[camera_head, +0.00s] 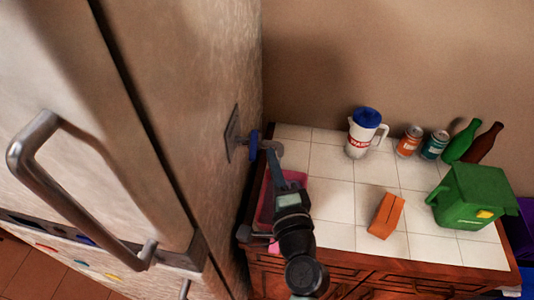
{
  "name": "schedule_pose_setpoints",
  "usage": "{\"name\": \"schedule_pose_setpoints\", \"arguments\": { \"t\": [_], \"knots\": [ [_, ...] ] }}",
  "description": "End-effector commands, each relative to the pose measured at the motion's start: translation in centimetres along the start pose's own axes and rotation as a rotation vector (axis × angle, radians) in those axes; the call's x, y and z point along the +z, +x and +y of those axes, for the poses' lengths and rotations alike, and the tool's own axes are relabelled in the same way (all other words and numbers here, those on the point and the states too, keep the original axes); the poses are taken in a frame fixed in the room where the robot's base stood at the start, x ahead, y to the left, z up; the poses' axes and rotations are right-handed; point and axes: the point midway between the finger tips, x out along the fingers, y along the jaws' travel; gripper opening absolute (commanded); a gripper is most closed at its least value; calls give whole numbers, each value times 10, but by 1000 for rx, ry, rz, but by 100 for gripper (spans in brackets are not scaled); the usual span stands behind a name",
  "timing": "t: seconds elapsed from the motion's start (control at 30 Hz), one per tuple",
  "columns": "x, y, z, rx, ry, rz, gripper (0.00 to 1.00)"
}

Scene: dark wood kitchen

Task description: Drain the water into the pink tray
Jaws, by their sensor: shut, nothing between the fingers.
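The pink tray (265,208) lies on the left end of the white tiled counter, beside the tall metallic appliance. My arm covers much of it. A dark plate with a tap bearing a blue handle (254,143) is on the appliance's side wall, above and behind the tray. My gripper (271,150) reaches away from me over the tray, its tip close to the tap. It is shut and holds nothing. I cannot tell whether it touches the handle. No water is visible.
A white jug with a blue lid (361,142), an orange can (409,142), a teal can (434,146), a green bottle (460,142) and a brown bottle (485,145) stand at the back. An orange block (386,215) and a green bin (473,200) stand farther forward. Bare tiles lie between.

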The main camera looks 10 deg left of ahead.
Motion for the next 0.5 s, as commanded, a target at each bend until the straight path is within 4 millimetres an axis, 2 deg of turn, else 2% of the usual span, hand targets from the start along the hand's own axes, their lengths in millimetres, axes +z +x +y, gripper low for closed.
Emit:
{"name": "schedule_pose_setpoints", "arguments": {
  "t": [0.17,0.5],
  "knots": [
    [11,2,0,1,1,0,0],
    [12,2,1,0,0,0,0]
  ]
}}
